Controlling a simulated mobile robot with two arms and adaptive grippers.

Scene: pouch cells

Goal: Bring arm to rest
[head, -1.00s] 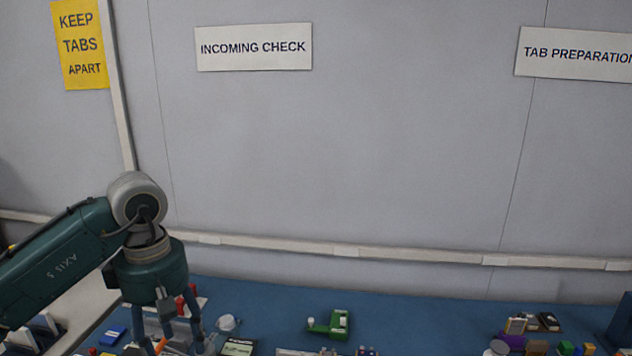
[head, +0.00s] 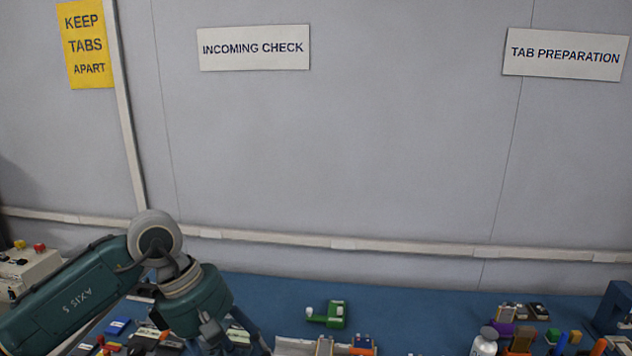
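My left arm comes in from the left, and its dark green wrist hangs over the left part of the blue table (head: 275,292). The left gripper (head: 238,340) points down and to the right. Its fingers run to the bottom edge of the head view, so their tips and anything between them are hidden. My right gripper is not in the head view.
A green tape dispenser (head: 328,314) stands mid-table. An orange item (head: 362,345) lies at the bottom edge. A bottle (head: 485,341) and several small items stand at the right. A beige box with coloured buttons (head: 28,268) is at the left. A wall closes the back.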

